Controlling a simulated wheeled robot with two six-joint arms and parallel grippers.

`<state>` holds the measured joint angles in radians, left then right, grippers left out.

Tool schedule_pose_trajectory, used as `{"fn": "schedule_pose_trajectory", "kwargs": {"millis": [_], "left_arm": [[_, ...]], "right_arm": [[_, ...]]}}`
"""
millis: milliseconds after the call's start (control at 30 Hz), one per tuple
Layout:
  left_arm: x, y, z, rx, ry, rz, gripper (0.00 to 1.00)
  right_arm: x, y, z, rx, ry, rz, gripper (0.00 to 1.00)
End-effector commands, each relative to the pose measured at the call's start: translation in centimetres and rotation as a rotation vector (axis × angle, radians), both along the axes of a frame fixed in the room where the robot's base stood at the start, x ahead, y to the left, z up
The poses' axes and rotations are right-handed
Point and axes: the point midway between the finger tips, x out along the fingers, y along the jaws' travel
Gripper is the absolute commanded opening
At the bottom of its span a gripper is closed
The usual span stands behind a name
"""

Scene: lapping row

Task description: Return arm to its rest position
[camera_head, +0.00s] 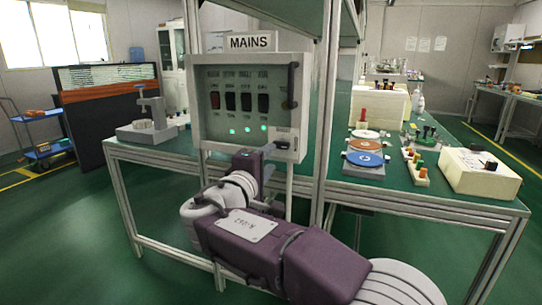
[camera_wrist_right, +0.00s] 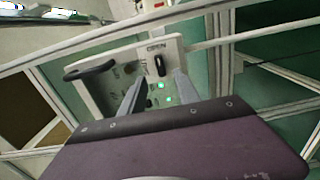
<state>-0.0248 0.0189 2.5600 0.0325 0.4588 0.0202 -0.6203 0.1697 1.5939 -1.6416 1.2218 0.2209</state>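My right arm reaches in from the bottom right of the head view. Its gripper (camera_head: 268,151) is at the lower right part of the MAINS panel (camera_head: 198,105), below the row of dark switches. In the right wrist view the two grey fingers of the right gripper (camera_wrist_right: 158,88) stand apart with nothing held between them. The panel (camera_wrist_right: 103,92) lies beyond them. A black latch (camera_wrist_right: 160,65) by the OPEN label shows just past the fingertips; I cannot tell whether a finger touches it. My left gripper is not in view.
Green lights (camera_head: 248,129) are lit on the panel. A frame post (camera_head: 325,120) stands right of it. The bench (camera_head: 450,199) on the right holds coloured discs (camera_head: 365,158) and a cream box (camera_head: 480,178). A grey stand (camera_head: 147,130) is left. Green floor is open at left.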

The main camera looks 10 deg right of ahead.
Motion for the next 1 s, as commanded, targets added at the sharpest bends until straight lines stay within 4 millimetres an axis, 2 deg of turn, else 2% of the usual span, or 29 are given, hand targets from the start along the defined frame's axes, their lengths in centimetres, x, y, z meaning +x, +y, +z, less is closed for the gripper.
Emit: {"fn": "schedule_pose_trajectory", "kwargs": {"millis": [133, 200, 267, 300, 333, 367, 400, 433, 467, 500, 567, 600, 700, 800, 900, 1000], "left_arm": [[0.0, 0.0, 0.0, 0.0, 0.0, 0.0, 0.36], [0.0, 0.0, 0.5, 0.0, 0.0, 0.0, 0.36], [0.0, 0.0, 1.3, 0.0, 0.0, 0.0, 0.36], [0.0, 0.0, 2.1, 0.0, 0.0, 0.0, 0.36], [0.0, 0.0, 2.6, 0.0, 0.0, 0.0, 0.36], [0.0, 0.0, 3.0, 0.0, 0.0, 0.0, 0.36], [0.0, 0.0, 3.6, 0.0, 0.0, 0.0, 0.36], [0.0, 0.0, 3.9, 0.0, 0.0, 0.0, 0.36], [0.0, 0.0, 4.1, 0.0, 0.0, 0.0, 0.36], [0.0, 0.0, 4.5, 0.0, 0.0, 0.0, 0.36], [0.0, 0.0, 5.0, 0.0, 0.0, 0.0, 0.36], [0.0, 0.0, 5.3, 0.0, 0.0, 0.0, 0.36], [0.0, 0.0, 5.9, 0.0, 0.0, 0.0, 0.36], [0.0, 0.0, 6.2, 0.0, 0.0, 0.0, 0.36], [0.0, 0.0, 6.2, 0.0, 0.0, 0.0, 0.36], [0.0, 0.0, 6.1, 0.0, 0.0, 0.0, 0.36]], "right_arm": [[0.0, -0.1, 0.0, 0.0, 0.0, -0.002, 0.38], [0.1, -1.3, 0.6, 0.0, -0.001, -0.026, 0.38], [0.1, -4.0, 1.8, 0.005, -0.008, -0.081, 0.38], [-0.2, -6.8, 2.2, 0.0, 0.002, -0.137, 0.38], [-0.6, -9.1, 1.3, 0.008, 0.039, -0.185, 0.38], [-1.3, -11.2, -0.4, 0.035, 0.092, -0.232, 0.38], [-2.4, -13.6, -3.4, 0.087, 0.175, -0.283, 0.38], [-3.4, -14.9, -5.8, 0.134, 0.239, -0.314, 0.38], [-4.6, -16.0, -8.3, 0.186, 0.302, -0.342, 0.38], [-6.3, -17.0, -11.6, 0.263, 0.385, -0.378, 0.38], [-9.4, -17.8, -16.3, 0.394, 0.497, -0.43, 0.38], [-11.6, -17.8, -19.2, 0.487, 0.565, -0.463, 0.38], [-16.9, -16.2, -25.4, 0.73, 0.69, -0.54, 0.38], [-21.4, -13.3, -29.7, 0.967, 0.758, -0.612, 0.38], [-24.7, -9.7, -32.9, 1.192, 0.777, -0.674, 0.38], [-26.4, -6.3, -34.9, 1.382, 0.751, -0.721, 0.38]]}}
